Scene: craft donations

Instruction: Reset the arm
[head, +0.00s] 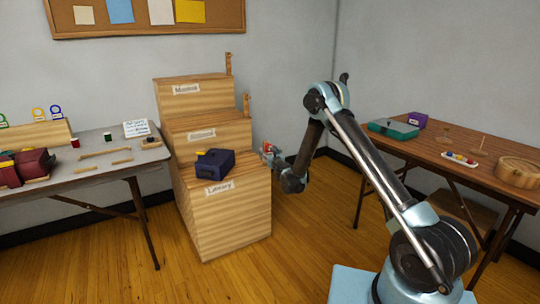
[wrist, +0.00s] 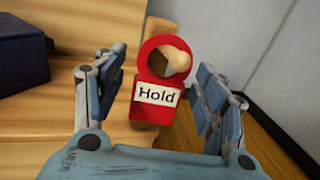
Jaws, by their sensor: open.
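My gripper (head: 272,153) is at the right side of the lowest step, labelled Library, of a stepped wooden stand (head: 225,215). In the wrist view my gripper (wrist: 155,100) is open, with one finger on each side of a red tag (wrist: 146,112) and gaps to both. The tag has a ring top and a white label reading Hold. A rounded wooden end (wrist: 178,58) shows in the ring's opening, and the ring appears to be around it. In the head view the tag (head: 267,147) is a small red spot by the fingers, partly hidden.
A dark blue case (head: 214,163) sits on the Library step, left of my gripper. A grey table (head: 90,160) with red bags and coloured tags stands at left. A brown table (head: 440,150) with a teal case stands at right. Open floor lies between.

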